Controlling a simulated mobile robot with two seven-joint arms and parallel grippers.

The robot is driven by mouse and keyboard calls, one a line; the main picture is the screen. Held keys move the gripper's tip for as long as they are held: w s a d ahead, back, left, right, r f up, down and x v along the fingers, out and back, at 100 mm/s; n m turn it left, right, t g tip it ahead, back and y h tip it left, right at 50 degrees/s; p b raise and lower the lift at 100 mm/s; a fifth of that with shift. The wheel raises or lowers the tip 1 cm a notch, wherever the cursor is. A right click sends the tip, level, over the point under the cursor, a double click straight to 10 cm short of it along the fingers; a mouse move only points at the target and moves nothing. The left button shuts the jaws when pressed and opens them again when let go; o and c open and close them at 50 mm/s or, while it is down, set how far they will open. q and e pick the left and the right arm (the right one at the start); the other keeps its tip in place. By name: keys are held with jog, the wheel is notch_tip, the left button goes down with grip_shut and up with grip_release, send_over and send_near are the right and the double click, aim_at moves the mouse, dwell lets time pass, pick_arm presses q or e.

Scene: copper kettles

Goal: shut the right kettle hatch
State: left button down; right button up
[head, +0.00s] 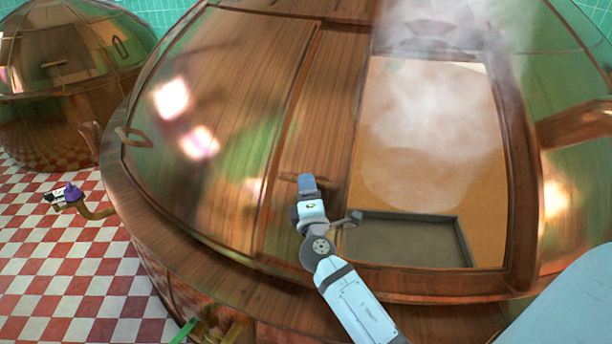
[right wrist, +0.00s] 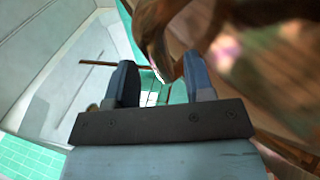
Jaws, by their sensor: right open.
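A big domed copper kettle (head: 215,110) fills the middle of the head view. Its right side has a wide rectangular opening (head: 430,130), which is uncovered, with steam above it. The hatch panel (head: 325,110) stands to the left of this opening. My right gripper (head: 307,185) is at the small handle (head: 286,178) low on this panel and partly hides it. In the right wrist view the right gripper (right wrist: 160,82) has its fingers apart. A curved copper-brown handle (right wrist: 158,35) reaches toward the gap between them; contact cannot be told. My left gripper is not in view.
A grey tray-like ledge (head: 410,243) shows inside the opening. A second copper kettle (head: 65,65) stands at the far left. A tap with a purple top (head: 72,192) sticks out at left, above a red-and-white checkered floor (head: 75,270).

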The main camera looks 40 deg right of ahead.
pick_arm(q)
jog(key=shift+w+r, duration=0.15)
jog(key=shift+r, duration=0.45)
pick_arm(e)
jog(key=shift+x, duration=1.25)
